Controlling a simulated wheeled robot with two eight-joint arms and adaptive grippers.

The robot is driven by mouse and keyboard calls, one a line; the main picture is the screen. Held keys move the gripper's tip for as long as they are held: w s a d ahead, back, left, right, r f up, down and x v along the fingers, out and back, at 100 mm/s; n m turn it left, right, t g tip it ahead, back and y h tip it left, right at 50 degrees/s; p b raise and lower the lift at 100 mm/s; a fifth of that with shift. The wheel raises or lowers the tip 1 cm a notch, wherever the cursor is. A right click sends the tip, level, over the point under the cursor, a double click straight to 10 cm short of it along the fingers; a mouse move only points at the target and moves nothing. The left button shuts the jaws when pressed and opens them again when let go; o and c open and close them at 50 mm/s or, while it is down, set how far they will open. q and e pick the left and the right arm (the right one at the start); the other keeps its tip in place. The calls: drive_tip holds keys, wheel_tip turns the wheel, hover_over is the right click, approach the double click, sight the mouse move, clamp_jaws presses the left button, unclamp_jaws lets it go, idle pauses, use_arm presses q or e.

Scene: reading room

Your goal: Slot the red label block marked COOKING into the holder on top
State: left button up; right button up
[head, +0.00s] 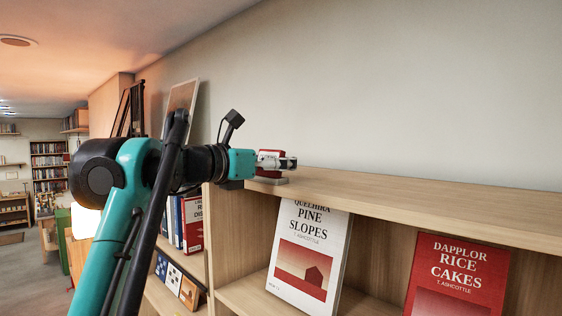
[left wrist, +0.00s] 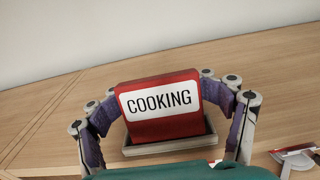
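The red block with a white COOKING label (left wrist: 160,101) stands in the middle of the left wrist view, its lower end within the rim of the grey holder (left wrist: 170,147). Whether it sits fully on the holder's floor is hidden. My right gripper is not in view.
The wooden shelf top (head: 400,200) runs clear to the right. A white PINE SLOPES book (head: 309,255) and a red RICE CAKES book (head: 457,275) stand below it. A framed panel (head: 183,100) leans behind my arm. A small red and white item (left wrist: 297,155) lies at right.

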use_arm(q)
drive_tip(key=v, duration=1.1)
drive_tip(key=shift+s+a, duration=0.25)
drive_tip(key=shift+a, duration=0.05)
drive_tip(key=shift+s, duration=0.1)
